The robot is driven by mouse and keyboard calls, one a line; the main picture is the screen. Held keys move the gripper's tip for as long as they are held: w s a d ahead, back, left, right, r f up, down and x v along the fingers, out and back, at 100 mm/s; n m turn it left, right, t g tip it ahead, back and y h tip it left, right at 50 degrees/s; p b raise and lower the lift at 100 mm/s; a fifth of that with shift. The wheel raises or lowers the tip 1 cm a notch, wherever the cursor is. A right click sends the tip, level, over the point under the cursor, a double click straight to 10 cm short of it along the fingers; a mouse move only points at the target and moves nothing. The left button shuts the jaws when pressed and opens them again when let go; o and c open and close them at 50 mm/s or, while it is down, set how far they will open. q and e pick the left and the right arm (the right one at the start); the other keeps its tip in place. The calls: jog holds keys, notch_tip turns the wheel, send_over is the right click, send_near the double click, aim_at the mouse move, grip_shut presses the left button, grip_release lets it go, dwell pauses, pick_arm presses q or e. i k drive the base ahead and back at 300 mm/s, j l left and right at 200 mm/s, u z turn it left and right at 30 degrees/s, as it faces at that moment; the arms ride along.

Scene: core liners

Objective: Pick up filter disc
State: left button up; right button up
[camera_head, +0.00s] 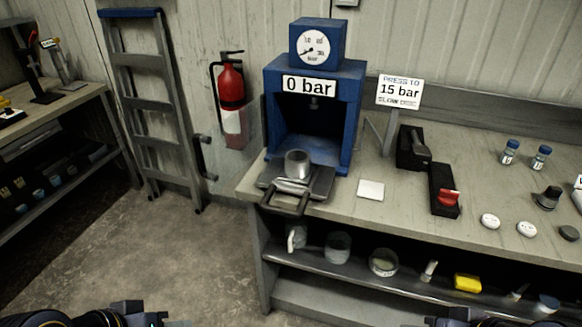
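Two small white round discs lie flat on the right part of the bench, one (490,220) left of the other (527,229). Both carry faint marks that I cannot read. A dark round disc (569,233) lies to their right. I cannot tell for sure which of these is the filter disc. My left gripper (150,319) and my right gripper (452,322) show only in part at the bottom edge, well below and apart from the bench top. Their fingertips are not clear.
A blue press (315,75) reading 0 bar holds a metal cup (297,164) on its pull-out tray. A white square pad (370,190), a red-topped black block (445,192), vials (510,152) and a black knob (548,198) share the bench (400,235). The shelf below holds containers.

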aim_at(490, 221)
jog(key=i+l+z, duration=0.2)
jog(key=i+z, duration=0.5)
jog(key=i, duration=0.15)
